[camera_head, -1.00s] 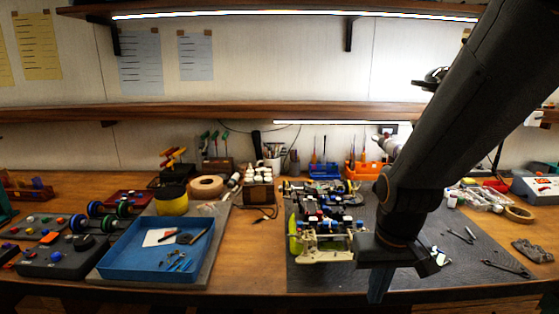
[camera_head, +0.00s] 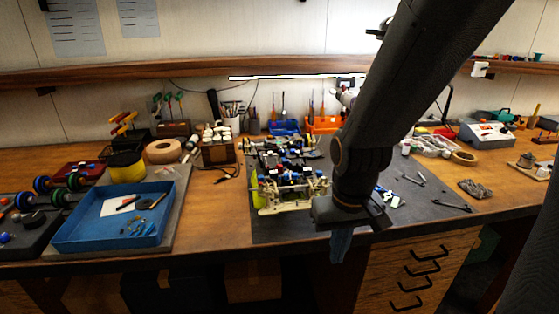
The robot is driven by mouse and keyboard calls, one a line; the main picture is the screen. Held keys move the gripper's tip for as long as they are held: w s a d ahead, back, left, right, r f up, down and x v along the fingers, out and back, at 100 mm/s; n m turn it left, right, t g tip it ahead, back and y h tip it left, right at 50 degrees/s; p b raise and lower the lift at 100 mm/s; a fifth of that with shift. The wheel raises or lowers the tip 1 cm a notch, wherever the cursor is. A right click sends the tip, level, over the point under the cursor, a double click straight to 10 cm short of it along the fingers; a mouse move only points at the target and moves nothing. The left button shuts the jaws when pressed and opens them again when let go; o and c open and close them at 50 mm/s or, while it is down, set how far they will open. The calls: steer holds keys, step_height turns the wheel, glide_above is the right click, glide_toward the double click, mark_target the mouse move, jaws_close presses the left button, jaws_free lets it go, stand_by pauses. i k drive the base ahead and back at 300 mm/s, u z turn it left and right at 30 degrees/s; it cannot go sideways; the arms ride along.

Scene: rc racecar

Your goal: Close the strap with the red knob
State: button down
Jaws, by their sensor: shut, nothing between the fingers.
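The racecar chassis (camera_head: 290,192) lies on the dark mat (camera_head: 262,230) near the middle of the bench. It carries blue and white parts and has a pale frame at its near end. I cannot make out the strap or a red knob on it at this size. My gripper (camera_head: 340,247) hangs at the front edge of the bench, just right of the chassis and apart from it. Its fingers point down and are shut and empty. My arm hides part of the mat behind it.
A blue tray (camera_head: 68,240) with small tools stands at the left. Loose tools and a grey glove (camera_head: 472,188) lie at the right. A shelf (camera_head: 150,70) runs along the wall. Drawers (camera_head: 425,262) with black handles are below the bench. The floor in front shows at the right.

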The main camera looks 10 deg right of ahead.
mark_target(254, 156)
steer(key=z, duration=1)
steer(key=k, duration=1)
steer(key=u, duration=0.95)
steer(key=i, duration=0.5)
steer(key=u, duration=0.05)
